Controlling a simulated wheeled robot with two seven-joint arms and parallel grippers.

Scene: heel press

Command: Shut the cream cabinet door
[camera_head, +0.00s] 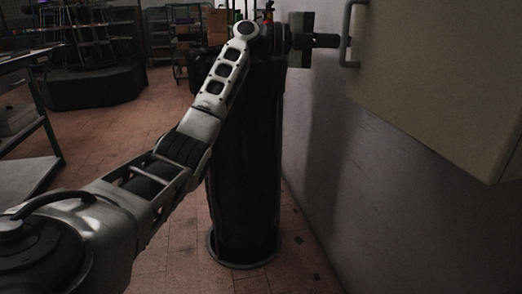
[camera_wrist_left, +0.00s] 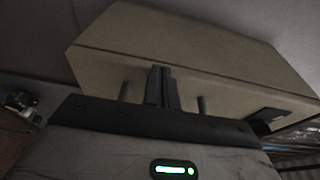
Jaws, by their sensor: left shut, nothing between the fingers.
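The cream cabinet (camera_head: 440,85) hangs on the grey wall at the upper right of the head view. Its door has a grey bar handle (camera_head: 346,35) near the left edge. In the left wrist view the cream cabinet (camera_wrist_left: 190,50) fills the upper middle, and two handle posts (camera_wrist_left: 202,104) show. My left gripper (camera_head: 336,41) is shut and empty, its tips close to the handle. In the left wrist view its fingers (camera_wrist_left: 161,72) overlap the cream face between the posts. I cannot tell whether they touch it, or how far the door stands open. My right gripper is not in view.
A dark upright cylinder (camera_head: 245,170) with a round base stands on the tiled floor, behind my left arm. The wall (camera_head: 320,150) runs along the right. A table (camera_head: 25,100) is at the left, and shelves (camera_head: 100,40) stand at the back.

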